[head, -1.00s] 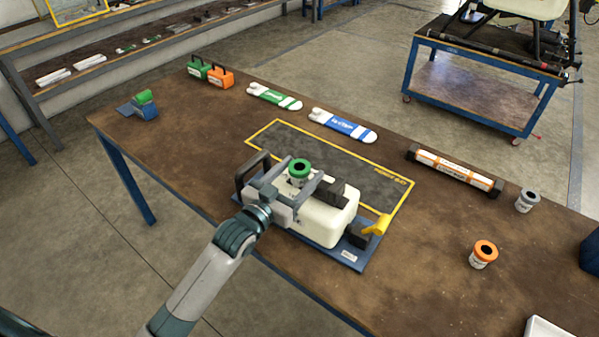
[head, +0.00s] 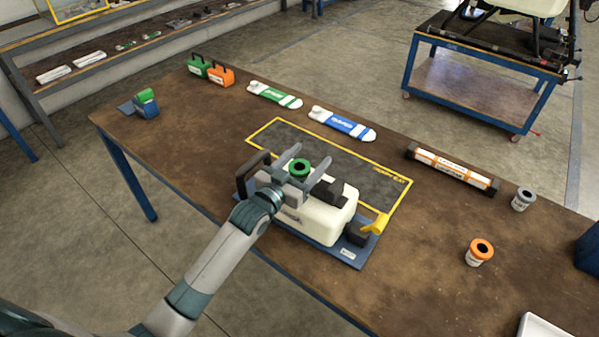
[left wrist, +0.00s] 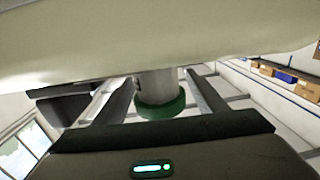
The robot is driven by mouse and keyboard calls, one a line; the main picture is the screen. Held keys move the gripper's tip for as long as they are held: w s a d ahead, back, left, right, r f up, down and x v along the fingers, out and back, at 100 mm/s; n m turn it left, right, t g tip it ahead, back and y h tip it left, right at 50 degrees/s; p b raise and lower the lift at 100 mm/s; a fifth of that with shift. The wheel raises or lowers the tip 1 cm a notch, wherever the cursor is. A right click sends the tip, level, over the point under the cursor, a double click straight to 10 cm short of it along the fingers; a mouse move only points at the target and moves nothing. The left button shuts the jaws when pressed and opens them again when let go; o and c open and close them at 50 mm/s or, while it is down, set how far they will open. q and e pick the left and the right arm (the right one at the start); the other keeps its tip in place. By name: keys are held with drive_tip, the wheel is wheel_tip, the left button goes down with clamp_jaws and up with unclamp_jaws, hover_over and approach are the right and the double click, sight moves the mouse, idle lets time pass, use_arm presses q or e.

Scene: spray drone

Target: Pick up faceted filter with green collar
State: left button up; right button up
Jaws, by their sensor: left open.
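The filter with the green collar (head: 300,168) stands in the top of a cream tank (head: 305,218); its body is mostly hidden. My left gripper (head: 312,156) is open over the tank, with one finger on each side of the filter. In the left wrist view the green collar (left wrist: 162,106) and pale filter body show between the two fingers, with a gap visible at the sides. The facets are too small to make out. My right gripper is not in view.
The tank sits on a blue base plate (head: 350,254) with a black handle on its left and a yellow lever (head: 376,224) on its right. An orange-collared filter (head: 479,252) and a grey-collared one (head: 523,200) stand at the right. A yellow-edged dark mat (head: 375,180) lies behind.

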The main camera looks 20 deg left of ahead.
use_arm(q)
drive_tip(key=c, duration=1.1)
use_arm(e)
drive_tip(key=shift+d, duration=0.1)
use_arm(q)
drive_tip(key=shift+r, duration=0.15)
